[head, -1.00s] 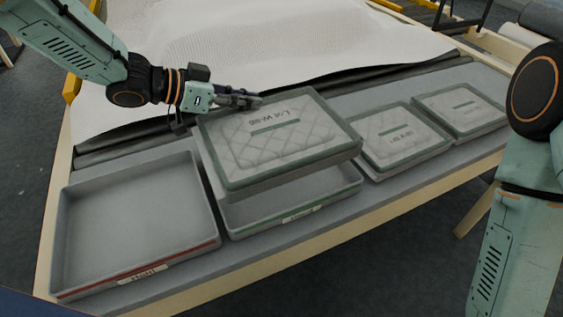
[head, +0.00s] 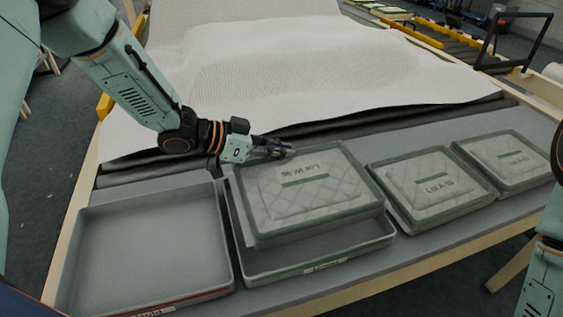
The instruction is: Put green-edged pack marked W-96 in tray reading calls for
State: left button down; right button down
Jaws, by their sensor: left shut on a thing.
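The green-edged quilted pack (head: 310,204) has lettering that looks like "Lot W-96", upside down in the picture. My left gripper (head: 280,150) is shut on its far edge. The pack is over the middle tray (head: 325,264), which has a green stripe and a small front label too blurred to read. The tray's front inside shows below the pack; I cannot tell whether the pack touches it. The left tray (head: 150,250) is empty, with a red stripe and a label that looks like "Hold". My right gripper is out of view; part of that arm shows at the right edge.
Two more green-edged packs, one nearer (head: 432,190) and one farther (head: 505,160), lie to the right on the grey table. White wadding (head: 300,80) covers the back, with a dark roller along its front. No instrument display shows.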

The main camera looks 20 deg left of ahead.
aim_at(273, 161)
pick_arm(q)
jog(key=shift+s+d+f, duration=0.15)
jog(key=shift+f, duration=0.45)
jog(key=shift+s+d+f, duration=0.1)
jog(key=shift+d+f, duration=0.05)
jog(key=shift+f, duration=0.4)
jog(key=shift+s+a+f, duration=0.1)
jog(key=shift+a+f, duration=0.05)
jog(key=shift+a, duration=0.4)
jog(key=shift+w+d+f, duration=0.2)
jog(key=shift+w+f, duration=0.1)
jog(key=shift+d+f+b, duration=0.15)
jog(key=shift+d+b, duration=0.1)
jog(key=shift+b, duration=0.05)
jog(key=shift+s+a+f, duration=0.15)
jog(key=shift+s+a, duration=0.15)
jog(key=c, duration=1.4)
grip_release()
jog(key=shift+d, duration=0.1)
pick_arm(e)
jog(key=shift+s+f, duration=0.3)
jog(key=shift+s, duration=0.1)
